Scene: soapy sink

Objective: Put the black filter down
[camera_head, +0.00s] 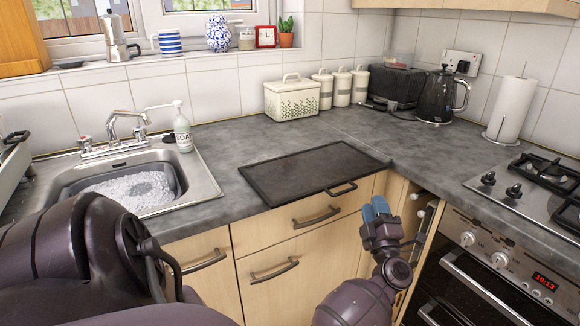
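The black filter (300,170) is a flat, dark rectangular panel with a raised rim. It lies flat on the grey worktop between the sink and the corner. Its bar handle (343,188) is at the front edge, near the worktop's edge. My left gripper (376,208) has blue fingertips and is in front of the worktop edge, just right of and below the handle, apparently apart from it. Its two fingertips look close together from this angle, and the gap between them is not clear. Nothing shows held in it. My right gripper is not in view.
A sink (130,190) with foamy water and a soap bottle (183,128) are at the left. A patterned bin (292,98), canisters (341,87) and a kettle (437,95) stand behind. The hob (545,185) is right. A drawer (420,215) by the gripper appears open.

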